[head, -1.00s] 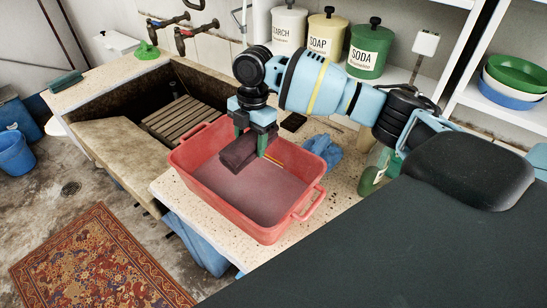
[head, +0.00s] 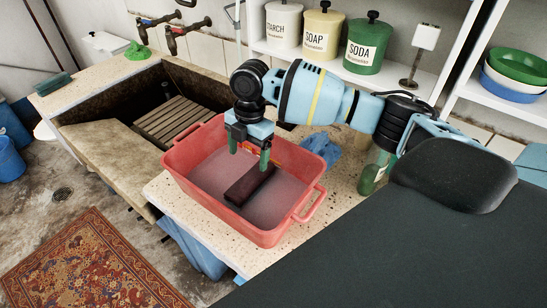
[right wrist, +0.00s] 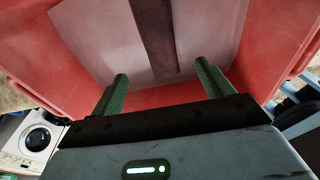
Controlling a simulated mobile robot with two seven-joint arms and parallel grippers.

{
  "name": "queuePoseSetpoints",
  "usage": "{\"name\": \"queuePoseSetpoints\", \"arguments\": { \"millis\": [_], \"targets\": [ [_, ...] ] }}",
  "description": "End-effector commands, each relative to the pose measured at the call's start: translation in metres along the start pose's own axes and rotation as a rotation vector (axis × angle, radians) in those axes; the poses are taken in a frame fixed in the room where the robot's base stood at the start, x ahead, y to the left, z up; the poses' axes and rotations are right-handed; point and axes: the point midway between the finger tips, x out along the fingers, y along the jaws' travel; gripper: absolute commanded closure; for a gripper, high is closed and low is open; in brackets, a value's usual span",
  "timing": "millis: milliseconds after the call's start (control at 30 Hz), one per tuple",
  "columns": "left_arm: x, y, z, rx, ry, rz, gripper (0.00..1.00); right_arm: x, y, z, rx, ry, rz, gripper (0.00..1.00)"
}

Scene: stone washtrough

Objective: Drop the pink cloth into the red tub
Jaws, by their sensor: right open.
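The red tub (head: 213,211) stands on the speckled counter, with a pale pinkish-grey surface inside. A dark maroon, flat oblong piece (head: 247,187), probably the folded cloth though darker than pink, lies inside the tub. It also shows in the right wrist view (right wrist: 156,42), ahead of the fingers. My right gripper (head: 249,153) is over the tub, pointing down, with its green fingers apart and nothing between them. In the right wrist view the fingers (right wrist: 161,75) are apart, clear of the maroon piece. My left gripper is not in view.
A stone trough with a wooden washboard (head: 175,118) is left of the tub. A blue cloth (head: 320,148) and a green bottle (head: 372,177) are right of it. Starch, soap (head: 322,40) and soda canisters stand behind. A patterned rug (head: 90,262) lies on the floor.

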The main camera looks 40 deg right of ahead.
Motion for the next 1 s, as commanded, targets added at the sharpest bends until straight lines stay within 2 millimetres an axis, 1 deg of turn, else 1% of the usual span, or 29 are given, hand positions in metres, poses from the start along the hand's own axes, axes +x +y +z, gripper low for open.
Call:
{"name": "queuePoseSetpoints", "arguments": {
  "millis": [167, 267, 500, 700, 833, 1000],
  "targets": [
    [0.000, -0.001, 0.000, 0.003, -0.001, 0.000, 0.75, -0.001, 0.000, 0.000, 0.000, 0.000, -0.001, 0.21],
    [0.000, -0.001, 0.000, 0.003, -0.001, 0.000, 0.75, -0.009, 0.001, 0.000, 0.000, 0.000, 0.002, 0.21],
    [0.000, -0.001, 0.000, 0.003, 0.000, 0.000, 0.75, -0.046, 0.001, 0.000, 0.000, 0.000, 0.003, 0.21],
    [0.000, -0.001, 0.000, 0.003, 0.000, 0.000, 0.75, -0.070, 0.001, 0.000, 0.000, -0.001, 0.002, 0.21],
    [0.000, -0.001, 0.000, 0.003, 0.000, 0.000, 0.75, -0.077, 0.000, 0.000, 0.000, 0.000, 0.000, 0.21],
    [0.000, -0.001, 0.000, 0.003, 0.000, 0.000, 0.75, -0.078, 0.000, 0.000, 0.000, 0.000, 0.000, 0.21]
  ]
}}
